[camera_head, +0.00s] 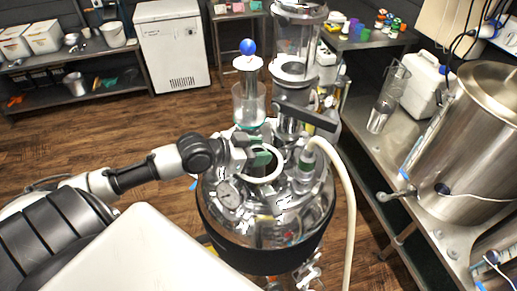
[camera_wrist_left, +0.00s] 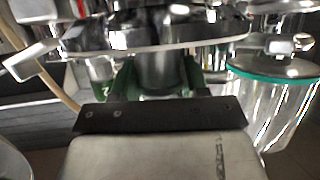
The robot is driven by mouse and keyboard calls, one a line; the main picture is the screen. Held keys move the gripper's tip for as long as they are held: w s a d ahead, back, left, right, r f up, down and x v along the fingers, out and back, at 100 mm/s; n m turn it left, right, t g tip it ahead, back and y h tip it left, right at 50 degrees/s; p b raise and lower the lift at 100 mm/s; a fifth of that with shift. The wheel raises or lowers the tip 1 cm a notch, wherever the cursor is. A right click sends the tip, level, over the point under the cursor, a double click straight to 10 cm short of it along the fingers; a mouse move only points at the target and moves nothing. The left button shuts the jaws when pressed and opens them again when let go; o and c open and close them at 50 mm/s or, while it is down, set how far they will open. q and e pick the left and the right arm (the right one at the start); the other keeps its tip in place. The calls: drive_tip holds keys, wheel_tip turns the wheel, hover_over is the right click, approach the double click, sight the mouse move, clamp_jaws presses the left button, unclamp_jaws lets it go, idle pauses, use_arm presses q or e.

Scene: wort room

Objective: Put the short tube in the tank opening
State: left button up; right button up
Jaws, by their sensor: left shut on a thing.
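The steel tank (camera_head: 290,215) stands in the middle of the head view, with a pale ring (camera_head: 278,172) on its lid that looks like the rim of the opening. My left gripper (camera_head: 262,158) is over this ring. In the left wrist view its green fingers (camera_wrist_left: 155,82) are shut on a short metal tube (camera_wrist_left: 158,70). The tube's lower end is hidden, so I cannot tell whether it is inside the opening or just above it. My right gripper is not in view.
A glass airlock (camera_head: 249,105) with a blue ball stands close behind the gripper, and a tall glass cylinder (camera_head: 297,40) rises behind it. A pale hose (camera_head: 347,185) arches off the lid on the right. A bench with a steel kettle (camera_head: 465,135) is at right.

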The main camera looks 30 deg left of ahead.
use_arm(q)
drive_tip(key=shift+f, duration=0.1)
drive_tip(key=o, duration=1.2)
drive_tip(key=shift+s+a+r, duration=0.2)
drive_tip(key=shift+s+a, duration=0.05)
drive_tip(key=shift+s, duration=0.05)
drive_tip(key=v, duration=0.5)
drive_tip(key=shift+s, duration=0.1)
drive_tip(key=p+v, duration=0.6)
drive_tip(key=shift+r+p, duration=0.1)
drive_tip(key=shift+p, duration=0.25)
